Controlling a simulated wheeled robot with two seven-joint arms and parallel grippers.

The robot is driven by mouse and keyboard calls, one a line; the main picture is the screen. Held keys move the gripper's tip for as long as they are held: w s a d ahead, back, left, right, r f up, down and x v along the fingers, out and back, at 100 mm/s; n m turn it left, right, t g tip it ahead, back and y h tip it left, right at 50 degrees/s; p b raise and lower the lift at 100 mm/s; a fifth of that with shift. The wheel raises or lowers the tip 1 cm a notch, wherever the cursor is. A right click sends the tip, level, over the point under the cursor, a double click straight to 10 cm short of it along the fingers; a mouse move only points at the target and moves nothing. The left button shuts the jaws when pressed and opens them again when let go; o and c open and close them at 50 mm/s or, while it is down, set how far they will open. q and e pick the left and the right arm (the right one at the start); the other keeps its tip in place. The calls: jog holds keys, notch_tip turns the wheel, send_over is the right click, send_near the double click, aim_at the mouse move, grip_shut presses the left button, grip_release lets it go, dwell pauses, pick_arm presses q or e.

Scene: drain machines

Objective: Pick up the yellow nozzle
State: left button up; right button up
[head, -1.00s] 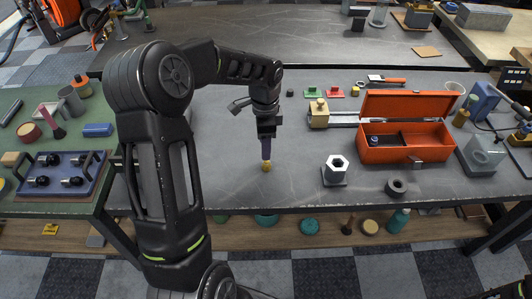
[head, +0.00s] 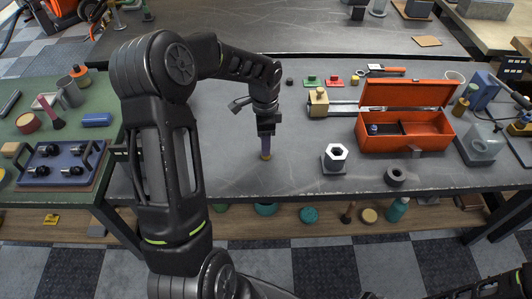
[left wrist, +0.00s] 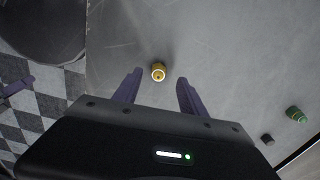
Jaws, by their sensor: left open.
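The yellow nozzle (head: 266,156) stands on the grey workbench (head: 230,185), left of the hex nut block. In the head view my left gripper (head: 266,148) points down right above it, and its fingers hide part of it. In the left wrist view the nozzle (left wrist: 158,72) shows end-on between the two spread fingertips of my left gripper (left wrist: 160,78), with a gap on both sides. The left gripper is open and empty. Part of my right arm shows at the bottom right corner of the head view; its gripper cannot be made out.
The hex nut block (head: 334,158) and a black ring (head: 396,176) stand to the right. An open orange toolbox (head: 428,143) is behind them. A green part (left wrist: 296,114) shows at the right of the wrist view. The bench around the nozzle is clear.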

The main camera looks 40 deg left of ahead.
pick_arm(q)
notch_tip(320, 180, down, 5)
jog(key=shift+s+r, duration=0.1)
jog(key=shift+r, duration=0.1)
jog(key=shift+c, duration=0.4)
grip_shut()
dwell(0.4)
